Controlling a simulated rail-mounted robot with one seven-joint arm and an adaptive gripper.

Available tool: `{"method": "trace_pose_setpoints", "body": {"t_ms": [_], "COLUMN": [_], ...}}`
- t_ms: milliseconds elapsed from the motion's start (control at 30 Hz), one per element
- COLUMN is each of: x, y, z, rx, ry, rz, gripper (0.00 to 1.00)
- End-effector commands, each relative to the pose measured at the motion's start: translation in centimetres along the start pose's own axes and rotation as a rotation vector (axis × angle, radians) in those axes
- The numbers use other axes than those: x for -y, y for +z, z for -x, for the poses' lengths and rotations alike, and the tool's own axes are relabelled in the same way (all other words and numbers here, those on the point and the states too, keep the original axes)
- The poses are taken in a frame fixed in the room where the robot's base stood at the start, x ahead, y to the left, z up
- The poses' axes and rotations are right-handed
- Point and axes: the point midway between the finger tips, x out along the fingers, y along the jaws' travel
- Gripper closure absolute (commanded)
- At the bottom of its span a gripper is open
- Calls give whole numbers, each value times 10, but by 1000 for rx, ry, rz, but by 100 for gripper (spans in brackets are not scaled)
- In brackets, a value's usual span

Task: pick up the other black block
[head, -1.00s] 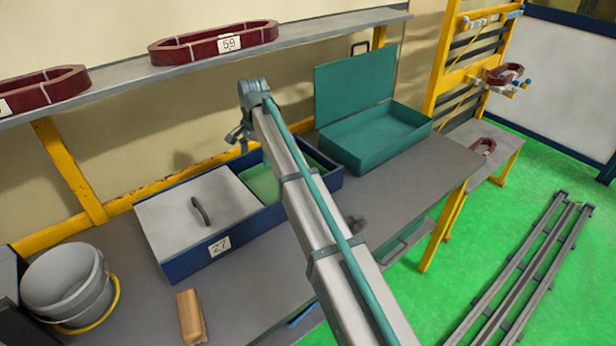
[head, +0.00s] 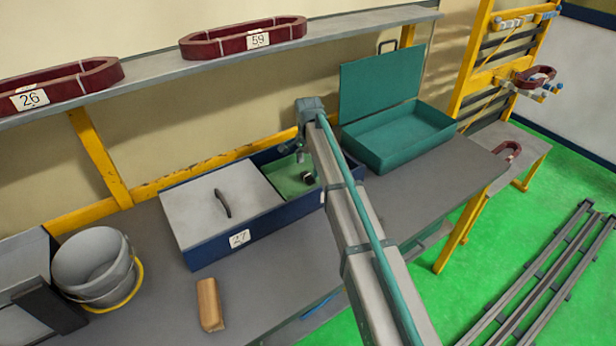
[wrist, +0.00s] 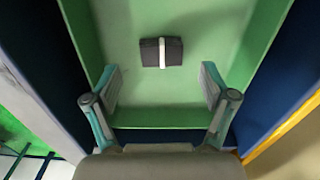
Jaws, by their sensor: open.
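A black block (wrist: 174,51) with a white band around its middle lies on the green floor of a compartment in the wrist view. In the head view it is a small dark shape (head: 308,178) in the open green part of the blue box (head: 215,250). My gripper (wrist: 160,82) is open and empty, its two fingers spread on either side just short of the block in the wrist view. In the head view my gripper (head: 296,150) hangs over the open compartment, partly hidden by my arm.
A grey lid (head: 215,205) with a handle covers the left part of the blue box. An open teal case (head: 400,140) stands to the right. A grey bucket (head: 95,265) and a wooden block (head: 210,305) are on the bench at left. A shelf (head: 350,27) runs above.

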Motion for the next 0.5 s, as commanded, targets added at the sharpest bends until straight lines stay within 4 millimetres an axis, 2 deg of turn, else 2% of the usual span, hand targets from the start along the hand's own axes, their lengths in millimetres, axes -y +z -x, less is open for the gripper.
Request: {"method": "trace_pose_setpoints", "body": {"t_ms": [300,500], "x": [0,1], "y": [1,1], "z": [-34,-39], "rx": [0,0], "ry": [1,-1], "rz": [0,0], "gripper": [17,17]}}
